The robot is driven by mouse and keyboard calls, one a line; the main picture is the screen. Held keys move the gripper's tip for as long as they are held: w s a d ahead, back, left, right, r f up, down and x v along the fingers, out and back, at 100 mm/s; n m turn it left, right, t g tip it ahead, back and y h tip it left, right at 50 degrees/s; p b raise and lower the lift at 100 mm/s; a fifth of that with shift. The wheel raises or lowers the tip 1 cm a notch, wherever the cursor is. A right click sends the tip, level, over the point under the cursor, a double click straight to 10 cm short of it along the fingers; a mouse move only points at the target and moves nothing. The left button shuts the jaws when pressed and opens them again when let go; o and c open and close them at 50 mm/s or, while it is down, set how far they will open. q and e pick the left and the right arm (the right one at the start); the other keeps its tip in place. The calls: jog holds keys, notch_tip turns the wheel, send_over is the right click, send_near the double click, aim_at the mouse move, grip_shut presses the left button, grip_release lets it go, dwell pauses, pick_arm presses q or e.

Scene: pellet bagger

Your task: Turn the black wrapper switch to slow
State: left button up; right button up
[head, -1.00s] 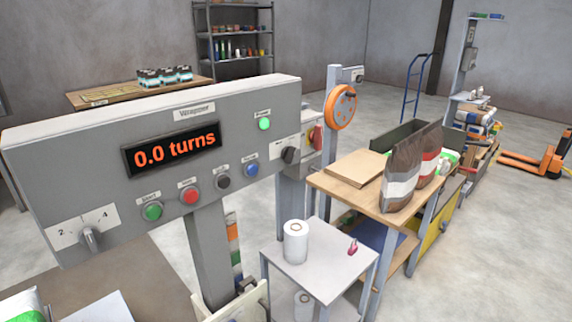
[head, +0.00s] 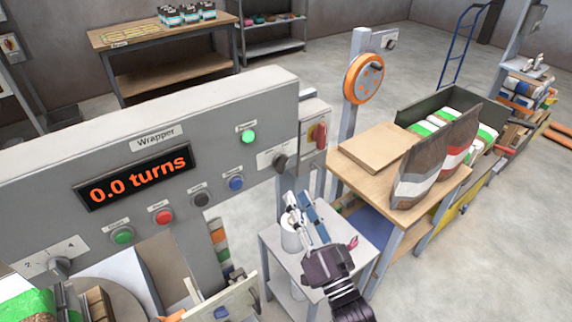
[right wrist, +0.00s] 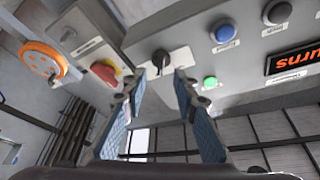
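The black wrapper switch (head: 280,161) is a small dark knob on a pale plate at the right end of the grey wrapper panel (head: 225,115). The plate's lettering is too small to read. The switch also shows in the right wrist view (right wrist: 161,60), where the panel appears upside down. My right gripper (head: 299,202) is open and empty, below the switch and apart from it in the head view. In the right wrist view its two fingers (right wrist: 160,80) frame the switch, which lies just beyond the tips. My left gripper is out of view.
A red and yellow switch (head: 318,136) sits right of the black one. Colored push buttons, including a blue one (head: 236,183), lie to its left. Below my right gripper stands a small table (head: 275,245) with a white roll (head: 291,238).

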aim_at(285, 168)
jog(key=x, duration=0.2)
jog(key=p+x, duration=0.1)
jog(key=x, duration=0.2)
jog(key=p+x, duration=0.1)
jog(key=x, duration=0.1)
jog(key=shift+w+r, duration=0.1)
jog(key=shift+r, duration=0.25)
jog(key=shift+w+a, duration=0.1)
jog(key=shift+w, duration=0.25)
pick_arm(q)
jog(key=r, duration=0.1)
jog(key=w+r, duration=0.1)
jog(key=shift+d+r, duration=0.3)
pick_arm(e)
grip_shut()
